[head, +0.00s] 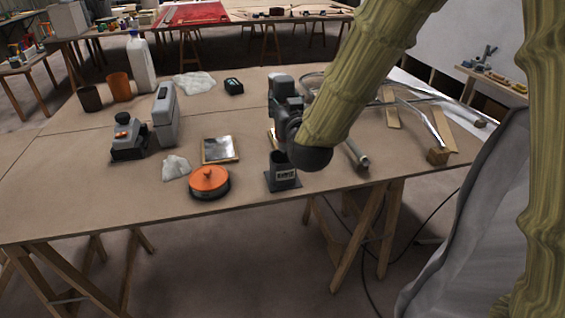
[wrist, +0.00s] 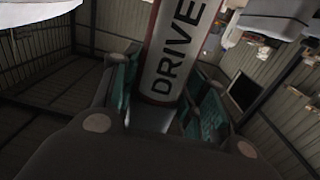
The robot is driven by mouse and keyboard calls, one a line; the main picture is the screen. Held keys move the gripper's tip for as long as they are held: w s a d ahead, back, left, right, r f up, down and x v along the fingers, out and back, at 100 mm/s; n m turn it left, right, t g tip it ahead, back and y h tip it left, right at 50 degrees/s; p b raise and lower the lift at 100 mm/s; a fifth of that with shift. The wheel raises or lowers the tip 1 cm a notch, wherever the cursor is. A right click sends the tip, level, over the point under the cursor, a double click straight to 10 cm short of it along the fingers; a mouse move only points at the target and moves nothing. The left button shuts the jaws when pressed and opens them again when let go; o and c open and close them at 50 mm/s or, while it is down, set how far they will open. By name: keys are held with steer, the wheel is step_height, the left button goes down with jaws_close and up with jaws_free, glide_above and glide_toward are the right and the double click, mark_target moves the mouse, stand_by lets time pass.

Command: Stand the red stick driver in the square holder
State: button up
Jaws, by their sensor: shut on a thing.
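My gripper (wrist: 165,100) is shut on the red stick driver (wrist: 180,48), which stands between its teal pads in the wrist view. In the head view, the dark wrist and hand are above the table, and I cannot make out the driver there. The square holder (head: 282,174), a dark cup on a flat base with a pale label, stands near the table's front edge, just below and left of my wrist.
An orange-topped round tin (head: 209,182) stands left of the holder. A framed shiny plate (head: 220,150) and crumpled white cloth (head: 176,167) lie beyond it. Metal tubes (head: 425,118) and a wooden block (head: 438,156) lie to the right. The table front left is clear.

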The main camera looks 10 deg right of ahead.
steer(key=f, duration=0.4)
steer(key=shift+a+f, duration=0.2)
steer(key=shift+f, duration=2.45)
steer(key=o, duration=1)
steer(key=s+p, duration=0.5)
steer(key=s, duration=0.7)
steer(key=shift+d, duration=0.1)
